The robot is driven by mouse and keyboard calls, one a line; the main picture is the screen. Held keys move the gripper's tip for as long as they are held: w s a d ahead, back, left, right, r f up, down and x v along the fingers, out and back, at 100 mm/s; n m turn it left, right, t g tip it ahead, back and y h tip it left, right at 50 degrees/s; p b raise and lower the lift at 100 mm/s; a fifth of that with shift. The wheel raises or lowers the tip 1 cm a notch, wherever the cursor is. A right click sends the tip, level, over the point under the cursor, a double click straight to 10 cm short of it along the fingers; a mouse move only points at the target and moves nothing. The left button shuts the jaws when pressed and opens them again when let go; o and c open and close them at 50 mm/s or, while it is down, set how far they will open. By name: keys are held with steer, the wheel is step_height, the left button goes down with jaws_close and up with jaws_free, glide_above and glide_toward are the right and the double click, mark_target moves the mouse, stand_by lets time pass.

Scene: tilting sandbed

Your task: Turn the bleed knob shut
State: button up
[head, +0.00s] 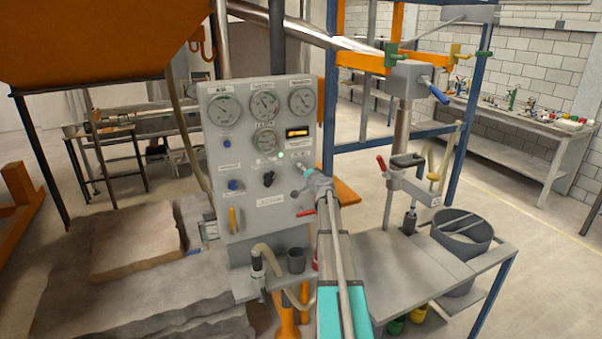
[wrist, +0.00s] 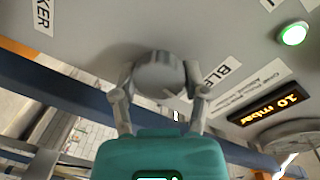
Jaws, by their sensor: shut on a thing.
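The bleed knob (wrist: 160,76) is a round grey knob on the grey panel, beside a label of which "BLE" shows in the wrist view. My gripper (wrist: 160,92) has one finger on each side of the knob and is shut on it. In the head view my gripper (head: 306,176) reaches the right part of the panel (head: 222,150), and I cannot make out the knob clearly there.
The panel carries several gauges (head: 264,105), a lit display (wrist: 268,111) that seems to read 10 mbar, and a green lamp (wrist: 292,34). A black selector (head: 268,179), a blue knob (head: 233,185) and a red lever (head: 305,212) are near my gripper.

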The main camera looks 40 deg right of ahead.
steer(key=shift+n, duration=1)
steer(key=o, duration=1.1)
steer(key=shift+o, duration=0.2)
steer(key=shift+s, duration=0.15)
